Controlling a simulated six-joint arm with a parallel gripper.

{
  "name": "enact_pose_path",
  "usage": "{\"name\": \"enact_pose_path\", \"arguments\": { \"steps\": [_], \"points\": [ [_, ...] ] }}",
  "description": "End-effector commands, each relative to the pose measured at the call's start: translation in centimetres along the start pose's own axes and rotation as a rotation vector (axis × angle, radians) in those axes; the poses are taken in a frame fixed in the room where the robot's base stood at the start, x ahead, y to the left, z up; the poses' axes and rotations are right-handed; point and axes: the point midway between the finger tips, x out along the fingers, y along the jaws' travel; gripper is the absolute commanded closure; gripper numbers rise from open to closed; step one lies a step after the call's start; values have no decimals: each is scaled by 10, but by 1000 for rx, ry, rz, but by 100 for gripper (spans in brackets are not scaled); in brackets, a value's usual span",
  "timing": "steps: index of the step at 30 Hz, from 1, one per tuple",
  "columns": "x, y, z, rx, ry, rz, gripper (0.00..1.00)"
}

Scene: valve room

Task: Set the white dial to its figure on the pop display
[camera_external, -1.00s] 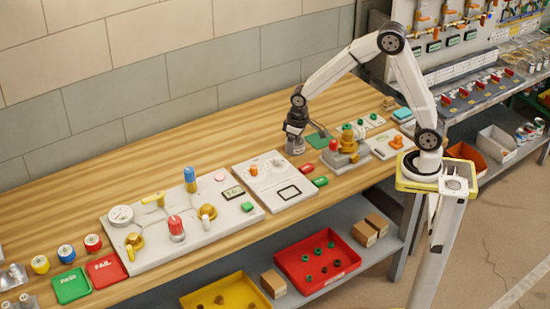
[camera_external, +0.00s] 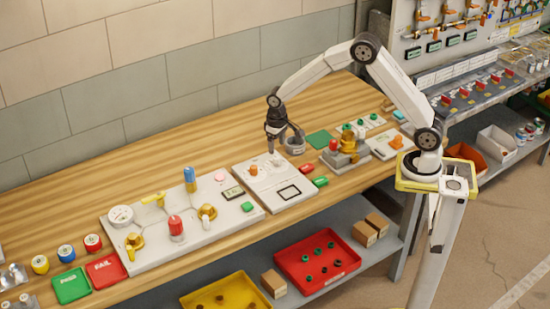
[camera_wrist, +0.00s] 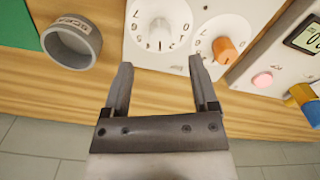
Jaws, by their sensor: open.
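The white dial (camera_wrist: 160,32) with a ring of numbers sits on the white panel, at the top middle of the wrist view. Its pointer reading is hard to make out. In the external view my gripper (camera_external: 272,150) hangs just above the panel's far edge, by the white dial. In the wrist view my gripper (camera_wrist: 160,78) is open and empty, with the dial beyond its fingertips. An orange dial (camera_wrist: 225,50) is to the right; it also shows in the external view (camera_external: 253,170). A small display (camera_wrist: 308,32) is cut off at the top right, its figures only partly visible.
A grey ring-shaped cup (camera_wrist: 70,45) stands on the wood just left of the panel. A green mat (camera_external: 320,140) lies further right in the external view. A valve plate (camera_external: 165,250) with handles and a blue-and-yellow cylinder is to the left. The wood behind is clear.

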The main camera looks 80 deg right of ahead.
Motion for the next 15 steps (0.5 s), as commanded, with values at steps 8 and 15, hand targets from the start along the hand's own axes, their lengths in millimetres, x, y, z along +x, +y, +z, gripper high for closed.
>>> {"name": "enact_pose_path", "arguments": {
  "steps": [8,15],
  "points": [
    [35,0,1,0,-2,1,24],
    [57,0,1,0,0,1,24]
  ]
}}
